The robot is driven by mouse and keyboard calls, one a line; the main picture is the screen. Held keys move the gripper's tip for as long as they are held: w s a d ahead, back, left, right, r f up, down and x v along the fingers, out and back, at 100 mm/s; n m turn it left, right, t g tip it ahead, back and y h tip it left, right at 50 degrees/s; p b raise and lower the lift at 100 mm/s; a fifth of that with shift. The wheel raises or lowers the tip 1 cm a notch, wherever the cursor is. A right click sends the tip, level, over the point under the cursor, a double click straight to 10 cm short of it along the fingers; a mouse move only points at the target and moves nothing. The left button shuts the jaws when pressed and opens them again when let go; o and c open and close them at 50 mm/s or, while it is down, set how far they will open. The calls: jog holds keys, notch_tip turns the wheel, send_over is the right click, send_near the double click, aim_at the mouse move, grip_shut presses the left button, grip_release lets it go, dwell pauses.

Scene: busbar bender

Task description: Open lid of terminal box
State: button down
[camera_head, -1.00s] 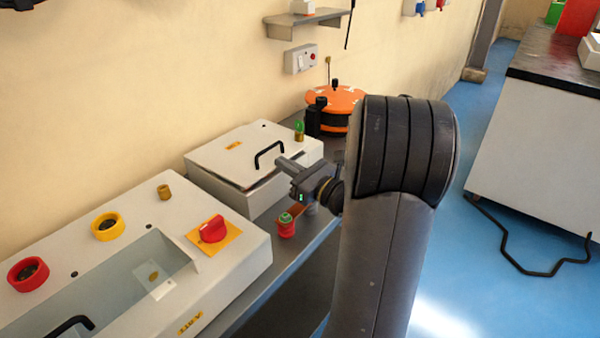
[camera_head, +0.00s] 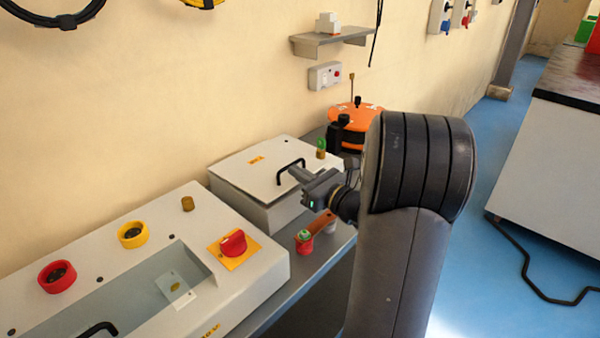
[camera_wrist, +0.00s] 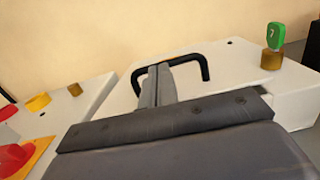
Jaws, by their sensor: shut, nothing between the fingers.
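The terminal box (camera_head: 236,201) is a pale grey box with a flat lid (camera_head: 240,172), at the back of the bench in the head view. The lid (camera_wrist: 215,88) also fills much of the wrist view. It lies flat or nearly so; I cannot tell if its edge is lifted. A black bar handle (camera_head: 289,165) stands on the lid. My gripper (camera_head: 297,172) is shut and empty at the handle. In the wrist view its fingers (camera_wrist: 158,85) overlap the left part of the handle (camera_wrist: 203,66); contact is unclear. A green key (camera_wrist: 277,35) sits in a brass lock (camera_wrist: 272,60) at the right.
A larger grey panel (camera_head: 270,285) with a red rotary switch (camera_head: 232,243) stands front left. A red-and-green button (camera_head: 304,240) is below my gripper. An orange round device (camera_head: 355,113) stands behind. A wall shelf (camera_head: 330,40) hangs above.

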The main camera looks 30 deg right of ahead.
jog(key=shift+r, duration=0.3)
